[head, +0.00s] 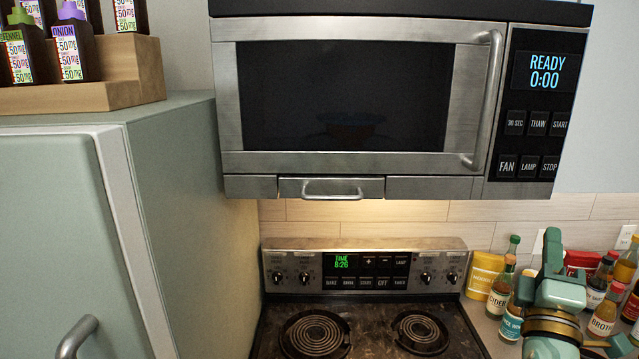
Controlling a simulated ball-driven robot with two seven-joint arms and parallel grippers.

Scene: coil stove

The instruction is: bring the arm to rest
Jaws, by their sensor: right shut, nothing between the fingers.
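My right gripper (552,242) shows at the lower right, in front of the counter beside the stove. Its green fingers point up and are shut with nothing between them. The wrist below has a dark and gold ring, and the lower arm runs out of the bottom of the picture. My left gripper is not in view.
The coil stove (366,290) is at bottom centre, with the microwave (350,95), door closed, above it. Bottles (498,290) crowd the counter around my right arm. A pale green fridge (60,240) fills the left, with a wooden spice rack (110,90) on top.

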